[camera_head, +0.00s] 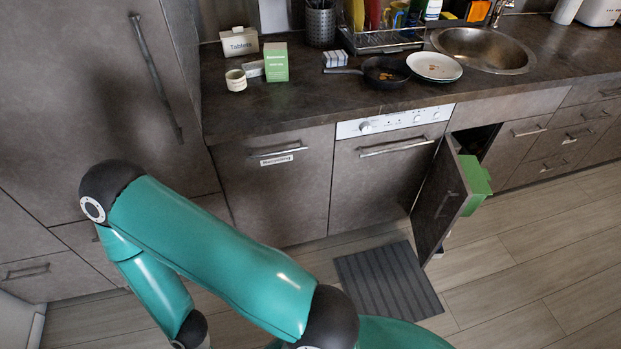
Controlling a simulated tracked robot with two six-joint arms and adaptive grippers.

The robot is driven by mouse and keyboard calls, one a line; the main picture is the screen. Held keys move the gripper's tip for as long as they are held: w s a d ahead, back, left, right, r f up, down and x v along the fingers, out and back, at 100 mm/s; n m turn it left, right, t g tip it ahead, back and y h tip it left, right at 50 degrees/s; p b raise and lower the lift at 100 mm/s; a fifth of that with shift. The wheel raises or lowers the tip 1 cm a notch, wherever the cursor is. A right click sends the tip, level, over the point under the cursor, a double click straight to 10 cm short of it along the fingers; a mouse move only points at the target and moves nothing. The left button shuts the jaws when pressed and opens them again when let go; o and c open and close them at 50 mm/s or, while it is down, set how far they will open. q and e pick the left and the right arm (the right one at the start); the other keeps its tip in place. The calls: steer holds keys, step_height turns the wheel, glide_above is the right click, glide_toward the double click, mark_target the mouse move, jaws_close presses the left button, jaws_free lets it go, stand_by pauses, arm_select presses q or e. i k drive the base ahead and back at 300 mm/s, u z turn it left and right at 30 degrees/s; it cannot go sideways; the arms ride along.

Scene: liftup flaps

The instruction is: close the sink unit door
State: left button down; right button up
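The sink unit door (438,205) stands open at the right of the dishwasher, swung out into the room. Its grey front faces left and carries a metal handle. A green bin (474,184) is on the door's inner side. The dark opening of the sink unit (476,140) shows behind it, under the counter near the sink (484,49). My teal left arm crosses the lower left and middle of the view, apart from the door in the picture. Neither gripper is in view.
The dishwasher (384,178) with its white control panel is shut. A dark striped mat (388,281) lies on the floor below the door. The counter (300,104) holds a pan (384,72), a white plate (434,66) and boxes. Floor right of the door is clear.

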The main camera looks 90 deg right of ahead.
mark_target(441, 208)
steer(key=z, duration=0.15)
steer(key=i, duration=0.25)
steer(key=z, duration=2.45)
steer(key=i, duration=0.2)
steer(key=z, duration=1.2)
steer(key=k, duration=0.55)
steer(key=z, duration=0.55)
steer(key=i, duration=1.6)
steer(key=u, duration=1)
